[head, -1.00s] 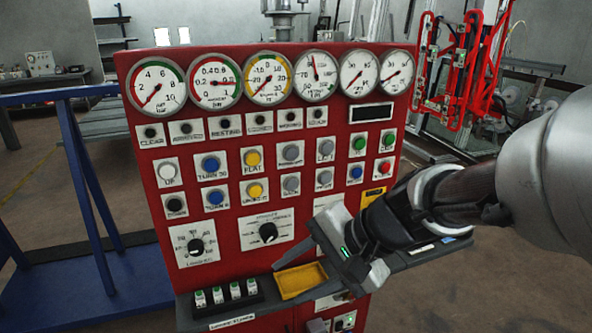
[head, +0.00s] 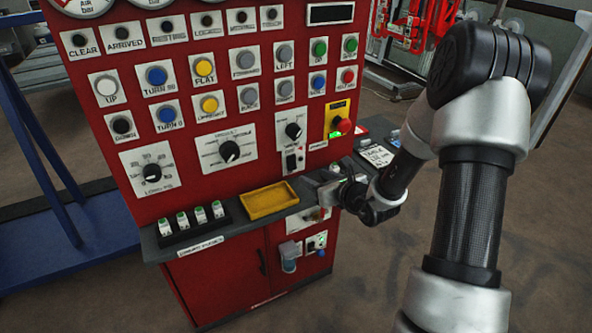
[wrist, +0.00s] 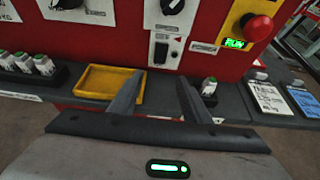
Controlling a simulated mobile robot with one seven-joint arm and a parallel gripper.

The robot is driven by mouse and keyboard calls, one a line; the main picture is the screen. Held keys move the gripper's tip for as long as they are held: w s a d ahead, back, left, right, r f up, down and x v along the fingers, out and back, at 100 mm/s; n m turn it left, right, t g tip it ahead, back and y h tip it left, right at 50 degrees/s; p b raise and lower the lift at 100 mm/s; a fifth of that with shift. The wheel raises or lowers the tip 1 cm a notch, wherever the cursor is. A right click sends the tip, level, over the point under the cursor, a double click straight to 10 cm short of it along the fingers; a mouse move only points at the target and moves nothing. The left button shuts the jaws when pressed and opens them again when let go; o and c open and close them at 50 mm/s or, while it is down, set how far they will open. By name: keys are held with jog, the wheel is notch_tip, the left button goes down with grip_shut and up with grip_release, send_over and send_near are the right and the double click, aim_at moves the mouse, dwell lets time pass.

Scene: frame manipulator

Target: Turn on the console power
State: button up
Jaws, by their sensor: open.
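The red control console (head: 215,110) fills the left and middle of the head view. On it, a dark round knob (head: 293,131) sits above a small black switch (head: 291,163); the switch also shows in the wrist view (wrist: 162,51). I cannot tell which control is the console power. My gripper (wrist: 157,88) is open and empty, its two fingers pointing toward the console over the shelf, below the black switch. In the head view it is partly hidden by my wrist.
A grey shelf (head: 228,229) juts from the console, bearing a yellow tray (head: 270,203) and several green-topped switches (head: 200,215). A red emergency button (head: 342,125) is up and right of the black switch. A blue frame (head: 60,240) stands left. Floor is clear at right.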

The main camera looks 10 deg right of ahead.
aim_at(293, 167)
jog(key=b+x, duration=0.1)
jog(key=x, duration=1.2)
jog(key=shift+w, duration=0.15)
jog(key=c, duration=1)
jog(key=f+b, duration=0.1)
jog(key=b, duration=0.2)
jog(key=shift+f+t, duration=0.2)
jog(key=shift+t, duration=0.2)
jog(key=shift+c, duration=0.2)
jog(key=t+b, duration=0.1)
jog(key=b, duration=0.2)
jog(key=shift+f+y, duration=0.15)
jog(key=shift+y, duration=0.15)
jog(key=shift+t+b, duration=0.6)
jog(key=shift+b, duration=0.3)
jog(key=shift+w+r, duration=0.1)
jog(key=shift+r, duration=0.3)
